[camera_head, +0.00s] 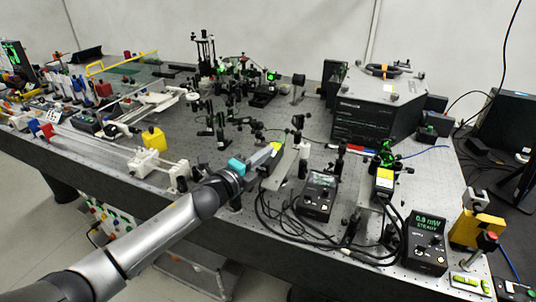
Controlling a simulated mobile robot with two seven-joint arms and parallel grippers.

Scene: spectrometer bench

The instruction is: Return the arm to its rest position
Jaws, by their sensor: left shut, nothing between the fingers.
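My left arm comes in from the lower left and reaches over the front edge of the optical bench (330,257). My left gripper (274,153) is shut and empty. It is near the middle of the bench, close to a light grey angled plate (281,168); I cannot tell whether they touch. My right gripper is not in view.
Posts and optics crowd the bench behind the gripper. A large dark box (374,104) stands at the back right. A yellow block (153,139) is left.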

